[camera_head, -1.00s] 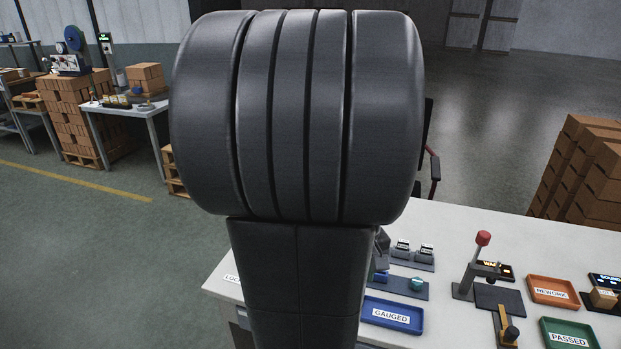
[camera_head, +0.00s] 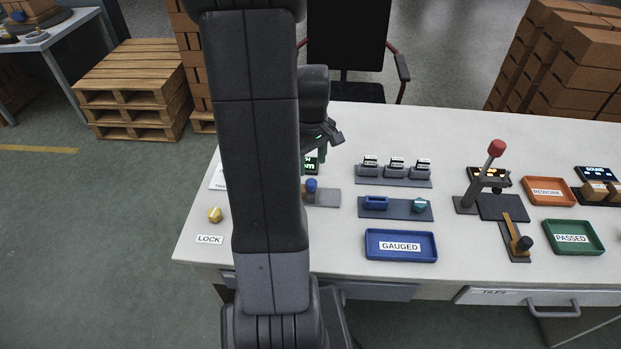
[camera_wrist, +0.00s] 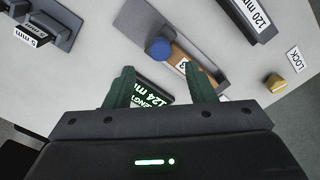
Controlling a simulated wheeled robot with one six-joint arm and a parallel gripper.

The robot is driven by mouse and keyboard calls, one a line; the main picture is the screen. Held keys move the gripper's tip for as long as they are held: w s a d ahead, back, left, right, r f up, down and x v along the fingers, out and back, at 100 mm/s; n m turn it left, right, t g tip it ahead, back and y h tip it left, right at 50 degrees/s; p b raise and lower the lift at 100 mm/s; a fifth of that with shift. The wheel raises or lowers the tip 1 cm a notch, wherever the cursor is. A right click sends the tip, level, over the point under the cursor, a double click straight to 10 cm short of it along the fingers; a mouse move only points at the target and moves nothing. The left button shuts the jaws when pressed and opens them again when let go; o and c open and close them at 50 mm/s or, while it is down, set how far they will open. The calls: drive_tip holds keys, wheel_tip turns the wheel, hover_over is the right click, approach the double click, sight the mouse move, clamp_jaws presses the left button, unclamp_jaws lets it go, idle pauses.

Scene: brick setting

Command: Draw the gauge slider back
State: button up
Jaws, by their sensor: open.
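The gauge slider has a round blue knob (camera_wrist: 159,48), seen from above in the wrist view beside a grey plate (camera_wrist: 150,22) and a tan piece (camera_wrist: 180,61). In the head view the blue knob (camera_head: 311,184) stands on the grey plate (camera_head: 326,198), partly behind my arm. A dark display (camera_wrist: 153,91) reading 124 mm shows between my fingers. My gripper (camera_wrist: 162,82) is open and empty, its green fingers pointing toward the knob but apart from it in the picture. In the head view my gripper (camera_head: 322,145) is above the table, partly hidden.
A yellow knob (camera_head: 214,214) stands by the LOCK label (camera_head: 209,239). Right of the gauge are labelled grey blocks (camera_head: 397,169), a holder with blue and teal pieces (camera_head: 396,208), the blue GAUGED tray (camera_head: 401,246) and a red-knobbed lever (camera_head: 496,148). White tabletop is bare between them.

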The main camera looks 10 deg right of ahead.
sight(311, 181)
wheel_tip(311, 181, down, 7)
idle(0.3)
